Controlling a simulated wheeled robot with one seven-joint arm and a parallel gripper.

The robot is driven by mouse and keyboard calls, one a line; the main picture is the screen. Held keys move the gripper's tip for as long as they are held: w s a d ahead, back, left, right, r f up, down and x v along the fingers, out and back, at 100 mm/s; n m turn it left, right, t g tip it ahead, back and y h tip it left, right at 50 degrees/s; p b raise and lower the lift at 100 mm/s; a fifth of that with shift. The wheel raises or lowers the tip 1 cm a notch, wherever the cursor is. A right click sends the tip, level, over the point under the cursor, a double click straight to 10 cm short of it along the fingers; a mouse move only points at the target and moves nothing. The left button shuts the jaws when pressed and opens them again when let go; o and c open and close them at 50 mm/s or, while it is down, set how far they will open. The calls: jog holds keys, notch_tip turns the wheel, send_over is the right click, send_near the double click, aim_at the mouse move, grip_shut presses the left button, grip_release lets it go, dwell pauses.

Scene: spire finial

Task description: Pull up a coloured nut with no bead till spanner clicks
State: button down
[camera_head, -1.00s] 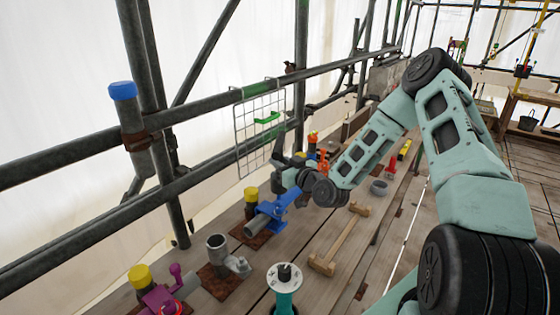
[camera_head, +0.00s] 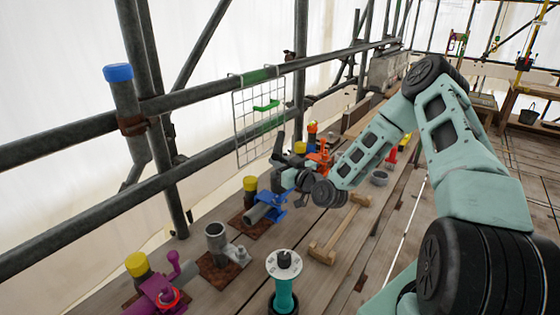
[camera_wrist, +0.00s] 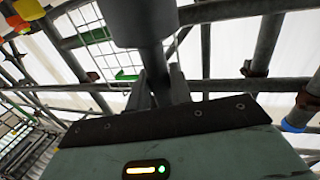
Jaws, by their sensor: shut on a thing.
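My gripper (camera_head: 282,176) is shut on a dark grey tool, seemingly the spanner (camera_head: 278,150), which stands up from the jaws beside the blue coupler. In the wrist view, the two fingers (camera_wrist: 158,88) close around the grey shaft of the spanner (camera_wrist: 140,22). The blue coupler (camera_head: 268,208) sits on a grey tube just left of and below my gripper. A purple coupler (camera_head: 152,298) with a red ring is at the lower left. A grey coupler (camera_head: 236,252) has a plain bolt. An orange coupler (camera_head: 320,157) is beyond my gripper. Beads and the spanner's mouth are too small or hidden to tell.
Yellow-capped posts (camera_head: 250,184) stand along the planks. A teal stand with a white disc (camera_head: 284,264) is in front. A wooden frame (camera_head: 338,230) and a grey bowl (camera_head: 379,178) lie to the right. Scaffold rails (camera_head: 200,100) and a wire rack (camera_head: 258,125) run along the left.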

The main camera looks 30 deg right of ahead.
jog(key=shift+f+b, duration=1.3)
jog(key=shift+f, duration=1.1)
jog(key=shift+a+r+m+h+p, duration=0.1)
jog(key=shift+m+h+p, duration=0.2)
jog(key=shift+h+p, duration=0.15)
jog(key=shift+a+m+h+p, duration=0.1)
jog(key=shift+m+h+p, duration=1)
jog(key=shift+h, duration=0.75)
jog(key=m+g+h, duration=0.1)
jog(key=h, duration=0.1)
jog(key=m+h+p, duration=0.1)
jog(key=m+h, duration=0.1)
jog(key=shift+w+a+g, duration=0.1)
jog(key=shift+a+g, duration=0.1)
jog(key=shift+g, duration=0.2)
jog(key=shift+d+m+g+h, duration=0.1)
jog(key=shift+m+g+h, duration=0.4)
jog(key=shift+h, duration=0.4)
jog(key=shift+d, duration=0.15)
jog(key=shift+d+r, duration=0.1)
jog(key=shift+r, duration=0.05)
jog(key=shift+r+p, duration=2.9)
jog(key=shift+r, duration=0.7)
jog(key=shift+f, duration=0.1)
